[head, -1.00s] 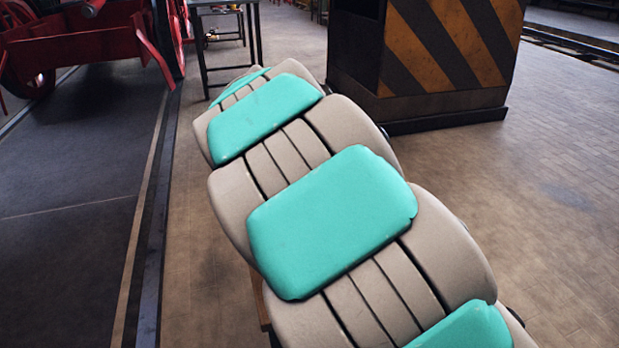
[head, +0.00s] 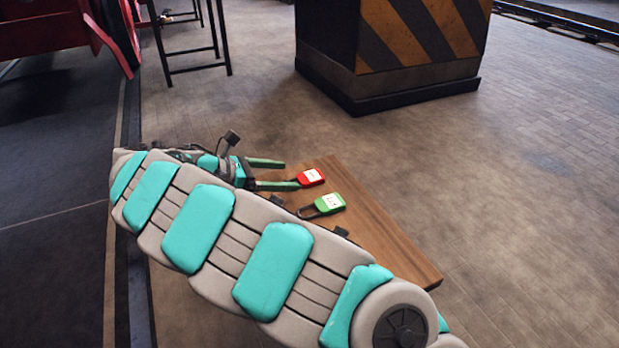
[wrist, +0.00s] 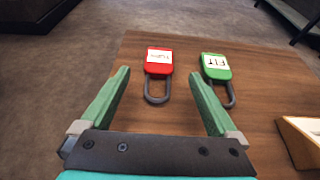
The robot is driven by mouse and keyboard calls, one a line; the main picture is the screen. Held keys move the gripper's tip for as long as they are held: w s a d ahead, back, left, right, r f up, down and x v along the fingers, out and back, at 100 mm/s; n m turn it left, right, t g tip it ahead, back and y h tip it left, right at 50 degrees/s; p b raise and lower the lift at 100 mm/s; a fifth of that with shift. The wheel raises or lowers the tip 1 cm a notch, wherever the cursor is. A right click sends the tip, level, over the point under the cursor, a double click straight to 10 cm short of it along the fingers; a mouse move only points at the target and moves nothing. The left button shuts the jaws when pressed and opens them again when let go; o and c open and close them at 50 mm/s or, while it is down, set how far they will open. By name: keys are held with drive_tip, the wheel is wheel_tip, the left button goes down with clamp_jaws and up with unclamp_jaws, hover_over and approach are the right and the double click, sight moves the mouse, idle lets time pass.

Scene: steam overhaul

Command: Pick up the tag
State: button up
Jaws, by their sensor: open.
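A red tag (head: 311,177) with a white label and a dark shackle lies on the wooden table. In the wrist view the red tag (wrist: 159,62) is ahead of my gripper, its shackle pointing back between the fingers. A green tag (head: 328,203) lies beside it; in the wrist view the green tag (wrist: 216,67), labelled "FIT", is just beyond the right fingertip. My gripper (head: 290,174) is open and empty, low over the table; its two green fingers also show in the wrist view (wrist: 159,77). The red label's text is too blurred to read.
The wooden table (head: 385,240) has bare room at its right end. In the wrist view a pale wedge-shaped object (wrist: 300,140) sits at the right. A striped yellow and black pillar (head: 400,60) and a dark metal stand (head: 195,70) are behind. My arm hides the table's near side.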

sight(312, 176)
drive_tip(key=x, duration=0.6)
drive_tip(key=shift+w+d+f, duration=0.15)
drive_tip(key=shift+d, duration=0.2)
drive_tip(key=shift+c, duration=0.2)
drive_tip(key=c, duration=1.4)
